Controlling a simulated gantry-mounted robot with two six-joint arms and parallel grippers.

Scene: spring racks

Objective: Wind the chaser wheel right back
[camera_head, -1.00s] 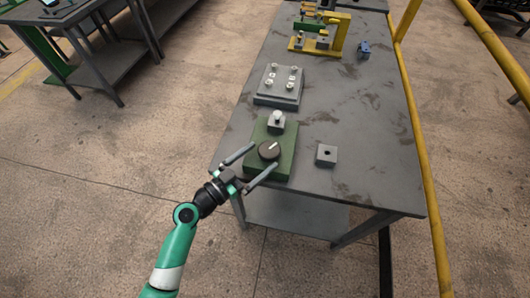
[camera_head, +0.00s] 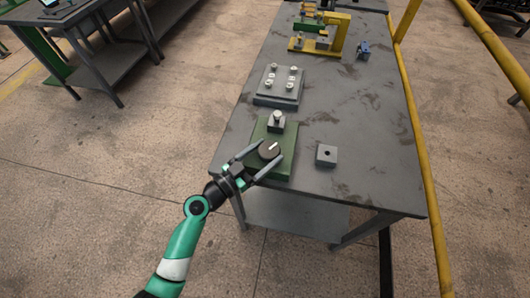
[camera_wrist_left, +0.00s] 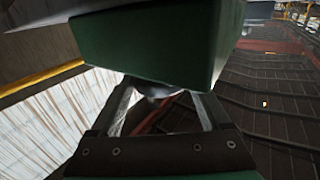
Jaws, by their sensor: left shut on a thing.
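The chaser wheel (camera_head: 270,149), a dark round knob with a pale mark pointing to the upper right, sits on a green block (camera_head: 287,165) at the table's near left. My left gripper (camera_head: 268,152) reaches in from the near left, its two fingers shut on the wheel from either side. In the left wrist view the green block (camera_wrist_left: 155,50) fills the upper middle, and the wheel (camera_wrist_left: 155,91) shows only in part between the fingers. My right gripper is not in view.
A grey block with a pale knob (camera_head: 277,121) stands just behind the wheel. A grey plate with several pegs (camera_head: 279,98) lies beyond. A grey block with a hole (camera_head: 326,156) sits to the right. A yellow frame (camera_head: 338,36) is at the far end. The table's right side is mostly clear.

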